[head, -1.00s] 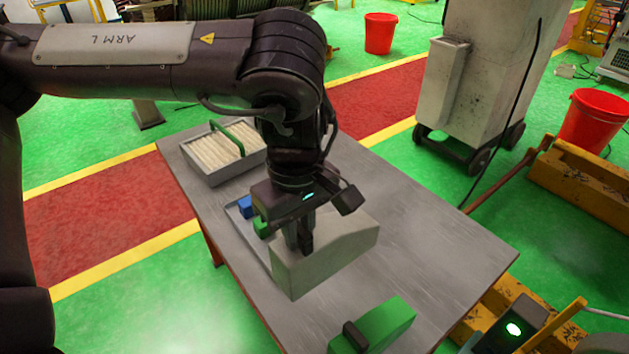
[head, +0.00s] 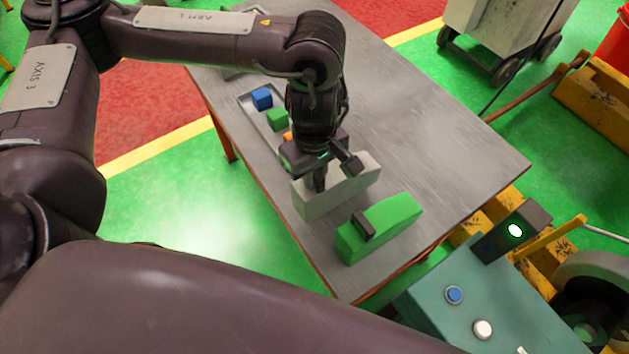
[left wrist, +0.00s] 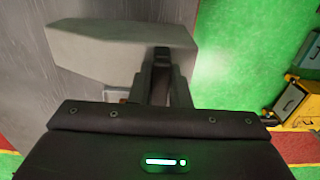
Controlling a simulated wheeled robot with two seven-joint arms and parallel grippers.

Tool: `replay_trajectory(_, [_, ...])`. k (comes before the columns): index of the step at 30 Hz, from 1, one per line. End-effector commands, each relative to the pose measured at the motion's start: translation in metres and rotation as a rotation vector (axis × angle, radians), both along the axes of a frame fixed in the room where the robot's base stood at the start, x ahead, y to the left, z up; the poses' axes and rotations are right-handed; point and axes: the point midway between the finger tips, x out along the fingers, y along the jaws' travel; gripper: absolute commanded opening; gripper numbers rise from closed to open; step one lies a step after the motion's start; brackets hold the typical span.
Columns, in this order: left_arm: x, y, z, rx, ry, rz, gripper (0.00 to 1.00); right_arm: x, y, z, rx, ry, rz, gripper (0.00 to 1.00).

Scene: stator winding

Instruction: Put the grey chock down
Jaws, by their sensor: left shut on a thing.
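The grey chock (head: 350,193) is a long pale block in the head view, near the front part of the table. My left gripper (head: 320,184) is above it, pointing down and shut on its upper part near the left end. The grey chock also spans the top of the left wrist view (left wrist: 100,50), with the fingers (left wrist: 161,88) at its near side. I cannot tell whether its underside touches the table. The gripper hides part of its top. My right gripper is not in view.
A green chock (head: 385,225) with a dark handle stands close in front on the table (head: 430,130). Behind my gripper, a shallow tray (head: 247,103) holds blue, green and orange blocks. The table's right side is clear. A control box (head: 455,310) stands beyond the front corner.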

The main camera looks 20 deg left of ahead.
Motion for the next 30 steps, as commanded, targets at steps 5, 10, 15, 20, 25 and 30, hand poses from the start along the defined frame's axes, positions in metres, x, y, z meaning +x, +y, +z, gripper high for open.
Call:
replay_trajectory(5, [-0.001, -0.001, -0.015, -0.001, 0.002, 0.0, 0.0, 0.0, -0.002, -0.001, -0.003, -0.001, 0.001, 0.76])
replay_trajectory(10, [0.0, -0.001, -0.034, -0.002, 0.001, 0.0, 0.0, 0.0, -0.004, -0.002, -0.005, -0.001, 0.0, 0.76])
replay_trajectory(15, [0.001, -0.001, -0.037, -0.001, -0.003, -0.001, 0.0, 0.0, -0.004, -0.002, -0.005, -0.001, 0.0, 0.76])
replay_trajectory(20, [0.001, -0.001, -0.037, -0.001, -0.003, -0.001, 0.0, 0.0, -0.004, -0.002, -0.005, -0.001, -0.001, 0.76])
replay_trajectory(25, [0.0, 0.0, -0.041, 0.0, 0.0, -0.001, 0.2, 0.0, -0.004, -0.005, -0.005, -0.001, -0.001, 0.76])
replay_trajectory(30, [0.0, 0.0, -0.041, 0.001, 0.001, -0.001, 0.38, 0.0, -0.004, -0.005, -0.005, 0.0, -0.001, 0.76])
